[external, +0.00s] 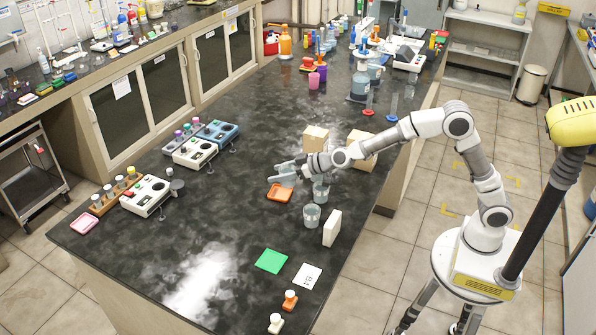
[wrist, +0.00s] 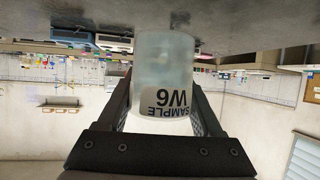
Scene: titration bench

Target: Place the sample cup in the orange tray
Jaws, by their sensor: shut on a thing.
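My gripper (external: 283,172) is shut on the sample cup, a translucent blue-grey cup (external: 288,179). In the wrist view the cup (wrist: 165,62) stands between my gripper's two fingers (wrist: 165,110), its white label reading "SAMPLE W6" upside down, in a picture that is itself upside down. The cup looks upright. The small orange tray (external: 279,194) lies on the black bench just below the gripper and cup in the external view. The cup appears above the tray's far edge; its exact height is hard to tell.
Two similar cups stand close by, one under my wrist (external: 320,191) and one nearer (external: 311,216). A white block (external: 332,228) stands beside them. Wooden blocks (external: 315,138) are behind my arm. A pink tray (external: 85,222) lies far left. The bench left of the orange tray is clear.

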